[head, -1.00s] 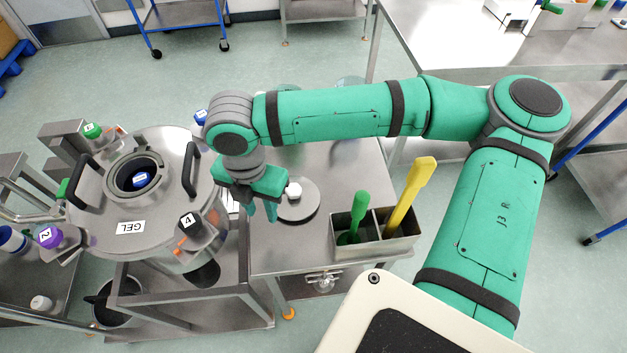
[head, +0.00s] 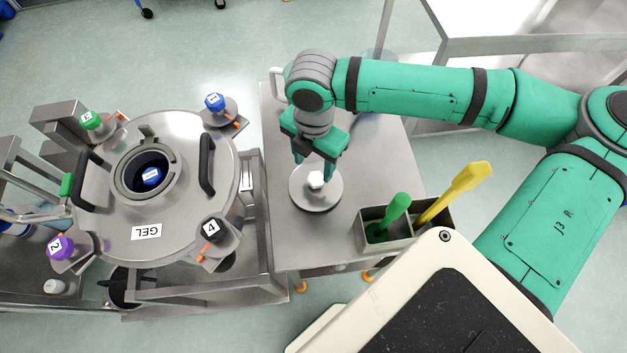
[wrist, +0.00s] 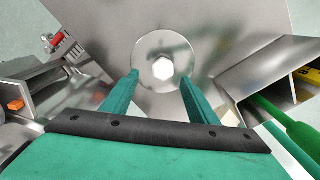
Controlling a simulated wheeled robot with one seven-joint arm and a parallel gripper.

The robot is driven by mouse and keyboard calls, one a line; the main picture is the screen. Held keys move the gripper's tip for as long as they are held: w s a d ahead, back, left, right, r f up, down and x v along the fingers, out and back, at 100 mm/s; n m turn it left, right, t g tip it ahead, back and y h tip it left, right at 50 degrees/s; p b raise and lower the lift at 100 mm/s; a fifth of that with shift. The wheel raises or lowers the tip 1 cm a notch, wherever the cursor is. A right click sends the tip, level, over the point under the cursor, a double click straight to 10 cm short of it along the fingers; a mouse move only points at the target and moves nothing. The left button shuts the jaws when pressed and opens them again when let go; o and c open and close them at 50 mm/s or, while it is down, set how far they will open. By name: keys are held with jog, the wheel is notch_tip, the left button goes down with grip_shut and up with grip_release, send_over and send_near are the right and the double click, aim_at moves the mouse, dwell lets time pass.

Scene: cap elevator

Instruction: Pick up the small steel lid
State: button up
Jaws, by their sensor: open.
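The small steel lid (head: 315,197) is a round flat disc with a white hexagonal knob (head: 316,179) at its centre. It lies on the steel side table, right of the large vessel. In the wrist view the lid (wrist: 150,45) shows at upper middle, with the knob (wrist: 163,68) in the gap between the fingers. My gripper (head: 315,174) is open, fingers pointing down over the lid, one on each side of the knob in the picture. I see no contact with the knob; the exact height above it is hard to tell.
The vessel marked GEL (head: 185,205) with numbered coloured caps stands left, its round mouth open with a blue cap inside. A steel bin (head: 386,248) holds a green and a yellow tool near the table's front right. Bare steel tabletop (head: 290,235) surrounds the lid.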

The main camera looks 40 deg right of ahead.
aim_at(316, 177)
jog(key=shift+s+f, duration=0.2)
jog(key=shift+f, duration=0.35)
jog(key=shift+s+d+f, duration=0.35)
jog(key=shift+d+f, duration=0.1)
jog(key=f, duration=0.5)
jog(key=shift+w+a, duration=0.25)
jog(key=shift+a, duration=0.05)
jog(key=shift+w+r, duration=0.1)
grip_shut()
